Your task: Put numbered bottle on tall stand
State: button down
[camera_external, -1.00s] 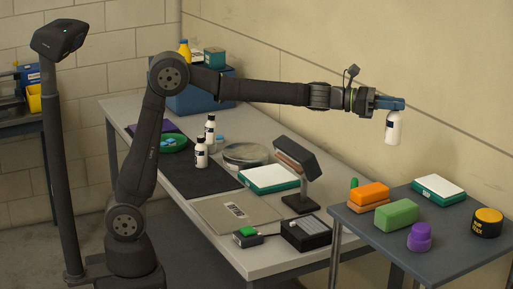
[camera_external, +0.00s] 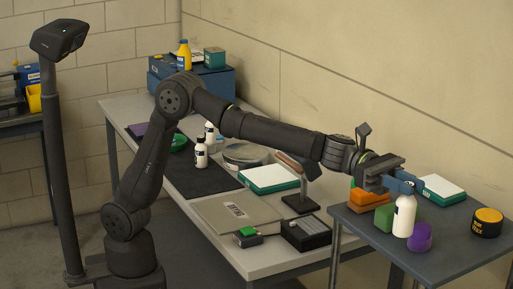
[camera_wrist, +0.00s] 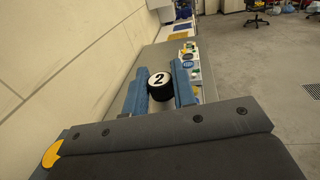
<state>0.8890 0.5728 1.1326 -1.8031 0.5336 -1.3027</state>
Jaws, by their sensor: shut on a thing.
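In the wrist view the bottle's black cap (camera_wrist: 160,84) carries a white disc with the number 2, between my two blue fingers.
On the stand are also an orange block (camera_external: 369,197), a white-topped box (camera_external: 440,188) and a black jar with a yellow lid (camera_external: 487,222).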

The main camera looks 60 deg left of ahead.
jog(key=shift+w+d+f, duration=0.1)
jog(key=shift+w+f, duration=0.15)
jog(key=shift+f, duration=0.05)
jog(key=w+a+f, duration=0.1)
jog(key=w+f, duration=0.9)
jog(key=shift+w+a+f, duration=0.2)
jog(key=shift+w+a, duration=0.1)
jog(key=shift+a, duration=0.05)
jog(key=shift+f, duration=0.15)
jog(key=c, duration=1.2)
grip_release()
jog(key=a, duration=0.4)
jog(key=s+a, duration=0.1)
jog(key=a, duration=0.3)
jog(key=s+a, duration=0.1)
jog(key=a, duration=0.3)
jog(key=shift+w+d, duration=0.1)
jog(key=shift+d, duration=0.1)
